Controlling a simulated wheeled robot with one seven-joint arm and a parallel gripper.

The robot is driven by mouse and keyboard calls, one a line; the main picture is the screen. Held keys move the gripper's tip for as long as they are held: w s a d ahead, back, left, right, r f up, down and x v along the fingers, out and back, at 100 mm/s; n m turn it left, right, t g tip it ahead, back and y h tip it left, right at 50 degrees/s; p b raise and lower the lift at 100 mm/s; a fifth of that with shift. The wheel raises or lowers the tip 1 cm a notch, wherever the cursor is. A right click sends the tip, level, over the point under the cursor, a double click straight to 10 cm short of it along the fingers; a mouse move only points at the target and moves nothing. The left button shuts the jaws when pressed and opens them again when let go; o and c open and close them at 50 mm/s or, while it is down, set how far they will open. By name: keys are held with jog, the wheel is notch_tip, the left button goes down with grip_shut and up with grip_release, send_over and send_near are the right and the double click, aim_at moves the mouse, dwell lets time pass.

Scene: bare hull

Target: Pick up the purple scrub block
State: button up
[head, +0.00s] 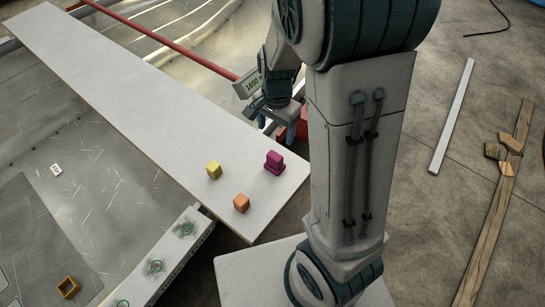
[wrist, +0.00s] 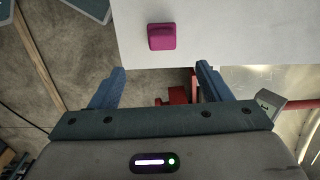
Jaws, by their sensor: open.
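The purple scrub block (head: 274,162) stands near the right end of a long pale board in the head view. It has a wider base and a narrower top. In the wrist view the purple block (wrist: 162,37) is ahead of the fingers, near the board's edge and roughly between their lines. My gripper (wrist: 158,80) is open and empty, with two blue fingers apart. In the head view my gripper (head: 278,126) is beyond the board's far edge, partly hidden by my arm, and apart from the block.
A yellow block (head: 214,170) and an orange block (head: 241,203) stand on the pale board (head: 130,92) left of the purple one. A red object (wrist: 172,101) lies below the fingers. A red bar (head: 165,40) crosses behind. Wooden planks (head: 495,215) lie on the right floor.

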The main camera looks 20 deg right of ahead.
jog(key=f, duration=0.2)
jog(key=b, duration=0.1)
send_over(275, 155)
jog(key=f, duration=0.6)
jog(key=shift+s+f, duration=0.25)
jog(key=shift+f, duration=0.15)
jog(key=shift+w+f+b, duration=0.15)
jog(key=shift+f+b, duration=0.25)
jog(key=shift+f, duration=2.55)
jog(key=c, duration=1.2)
jog(key=shift+r, duration=0.15)
jog(key=shift+r, duration=0.6)
notch_tip(275, 155, up, 3)
jog(key=shift+w+p, duration=0.1)
jog(key=shift+p, duration=0.2)
jog(key=s+d+r, duration=0.2)
jog(key=d, duration=0.1)
jog(key=s+d+r, duration=0.2)
jog(key=d, duration=0.1)
jog(key=s+d+r, duration=0.2)
jog(key=d, duration=0.2)
jog(key=shift+s+r, duration=0.1)
jog(key=shift+r, duration=0.2)
